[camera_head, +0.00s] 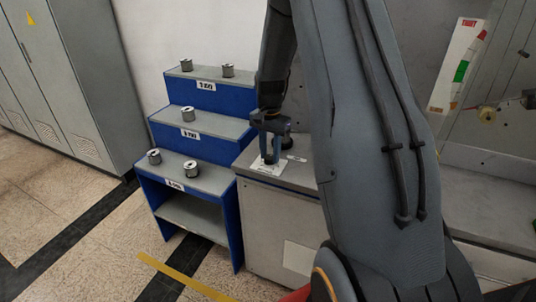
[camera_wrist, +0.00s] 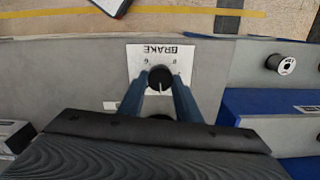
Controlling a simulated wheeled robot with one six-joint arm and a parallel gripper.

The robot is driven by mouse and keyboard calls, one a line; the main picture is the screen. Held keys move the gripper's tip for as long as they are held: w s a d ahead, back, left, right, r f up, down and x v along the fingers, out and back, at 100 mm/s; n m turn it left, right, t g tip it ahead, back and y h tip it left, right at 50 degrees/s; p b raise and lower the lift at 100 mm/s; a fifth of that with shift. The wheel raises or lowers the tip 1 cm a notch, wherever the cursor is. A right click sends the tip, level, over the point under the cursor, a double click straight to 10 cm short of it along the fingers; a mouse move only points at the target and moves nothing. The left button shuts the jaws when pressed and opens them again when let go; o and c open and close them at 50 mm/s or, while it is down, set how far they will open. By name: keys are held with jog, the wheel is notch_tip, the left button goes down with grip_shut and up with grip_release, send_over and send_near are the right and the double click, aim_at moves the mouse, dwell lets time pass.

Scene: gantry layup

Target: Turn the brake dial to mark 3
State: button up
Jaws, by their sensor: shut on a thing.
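The brake dial (camera_wrist: 160,75) is a round black knob on a white plate (camera_wrist: 135,58) lettered BRAKE, which reads upside down in the wrist view. A thin white pointer line on the knob points toward the bottom of that view. Small marks sit at the plate's upper left and upper right of the knob; they are too small to read surely, and the plate's lower part is hidden. My gripper (camera_wrist: 159,82) has its two blue fingers shut on the knob, one on each side. In the head view my gripper (camera_head: 269,150) reaches straight down onto the plate (camera_head: 262,166).
The plate lies on a grey cabinet top (camera_head: 300,172). Left of it stands a blue stepped rack (camera_head: 215,150) with several metal spools. A board with coloured patches (camera_head: 458,65) stands at the upper right.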

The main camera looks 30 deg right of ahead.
aim_at(270, 157)
jog(key=shift+s+f+m, duration=0.1)
jog(key=shift+s+m, duration=0.1)
jog(key=shift+m, duration=0.1)
dwell(0.4)
jog(key=o, duration=1.1)
jog(key=shift+c, duration=0.2)
jog(key=shift+w, duration=0.1)
jog(key=shift+r, duration=0.25)
notch_tip(270, 157, up, 6)
jog(key=shift+f+b, duration=0.1)
jog(key=shift+b, duration=0.85)
jog(key=shift+r, duration=0.85)
jog(key=shift+a, duration=0.1)
